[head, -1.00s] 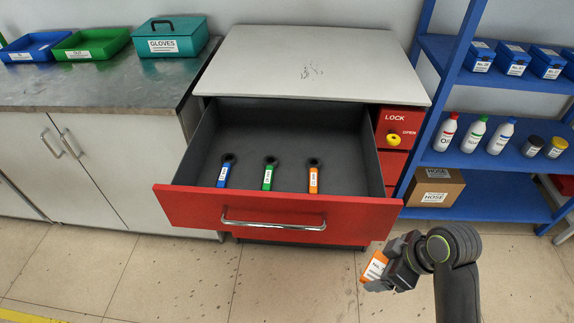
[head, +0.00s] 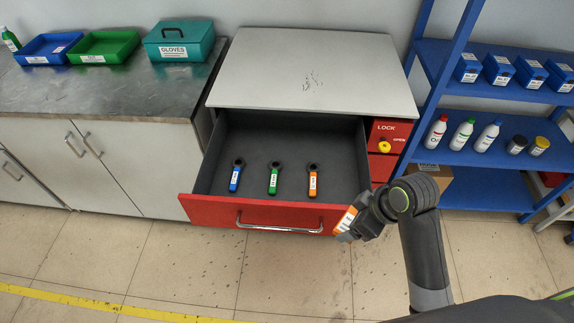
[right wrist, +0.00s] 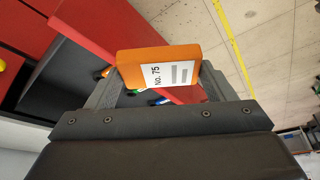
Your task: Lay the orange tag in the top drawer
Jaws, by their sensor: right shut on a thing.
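The orange tag (head: 346,219) is held in my right gripper (head: 355,226), just outside the front right corner of the open drawer. The top drawer (head: 250,212) is red-fronted with a dark inside and is pulled out. Inside it lie a blue-handled wrench (head: 235,177), a green-handled wrench (head: 273,180) and an orange-handled wrench (head: 313,182), apart in a row. My left gripper is out of view.
A red panel marked LOCK with a yellow knob (head: 384,146) is right of the drawer. A blue shelf (head: 460,186) with bottles and boxes stands further right. The light cabinet top (head: 315,75) and the drawer's back are clear.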

